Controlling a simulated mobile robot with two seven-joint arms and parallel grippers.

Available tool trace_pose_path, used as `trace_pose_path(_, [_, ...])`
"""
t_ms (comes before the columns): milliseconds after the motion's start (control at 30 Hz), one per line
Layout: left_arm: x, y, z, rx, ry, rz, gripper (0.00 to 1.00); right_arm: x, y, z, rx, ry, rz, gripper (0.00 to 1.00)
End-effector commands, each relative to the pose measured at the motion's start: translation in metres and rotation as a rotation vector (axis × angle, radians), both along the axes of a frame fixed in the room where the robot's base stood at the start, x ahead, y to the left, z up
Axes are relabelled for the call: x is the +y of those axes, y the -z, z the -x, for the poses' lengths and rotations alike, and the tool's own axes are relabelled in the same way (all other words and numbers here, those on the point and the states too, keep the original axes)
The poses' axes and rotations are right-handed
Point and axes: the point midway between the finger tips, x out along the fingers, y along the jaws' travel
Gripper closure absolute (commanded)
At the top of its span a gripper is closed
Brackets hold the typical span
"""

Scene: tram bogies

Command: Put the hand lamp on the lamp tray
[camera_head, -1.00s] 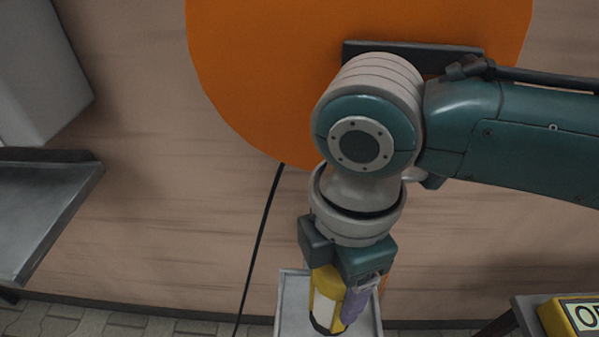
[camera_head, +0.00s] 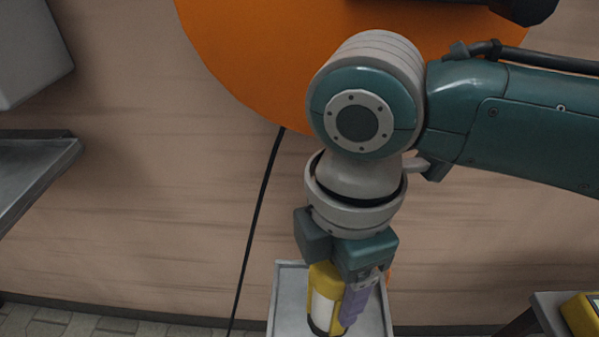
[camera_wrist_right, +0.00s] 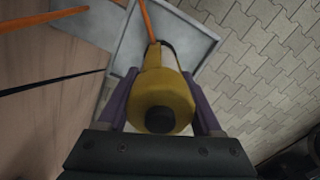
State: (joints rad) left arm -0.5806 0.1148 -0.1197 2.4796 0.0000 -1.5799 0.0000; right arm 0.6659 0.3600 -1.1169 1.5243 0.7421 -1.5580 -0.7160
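The hand lamp (camera_head: 322,309) is yellow with a pale panel and hangs below my right gripper (camera_head: 345,300) in the head view. The gripper's purple fingers are shut on it. In the right wrist view the hand lamp (camera_wrist_right: 160,88) sits between the two fingers of the right gripper (camera_wrist_right: 163,105), its dark round end towards the camera. The grey lamp tray (camera_head: 288,300) lies behind and below the lamp; it also shows in the right wrist view (camera_wrist_right: 196,38). I cannot tell whether the lamp touches the tray. My left gripper is not in view.
A grey shelf (camera_head: 32,175) stands at the left. A table edge with a yellow object (camera_head: 582,316) is at the lower right. A black cable (camera_head: 258,215) hangs down beside a large orange disc (camera_head: 250,60) on the wall. Paved floor (camera_wrist_right: 265,60) lies beside the tray.

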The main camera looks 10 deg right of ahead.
Motion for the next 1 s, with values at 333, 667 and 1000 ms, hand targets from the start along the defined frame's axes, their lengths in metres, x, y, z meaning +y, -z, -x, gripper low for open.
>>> trace_pose_path(333, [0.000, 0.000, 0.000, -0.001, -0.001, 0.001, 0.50, 0.000, 0.001, 0.000, 0.000, 0.000, 0.001, 0.03])
trace_pose_path(667, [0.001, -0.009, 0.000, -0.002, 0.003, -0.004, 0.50, 0.000, -0.019, -0.001, -0.002, -0.001, 0.000, 0.03])
trace_pose_path(1000, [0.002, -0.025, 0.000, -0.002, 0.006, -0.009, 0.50, 0.000, -0.073, 0.000, -0.001, 0.000, -0.001, 0.03])
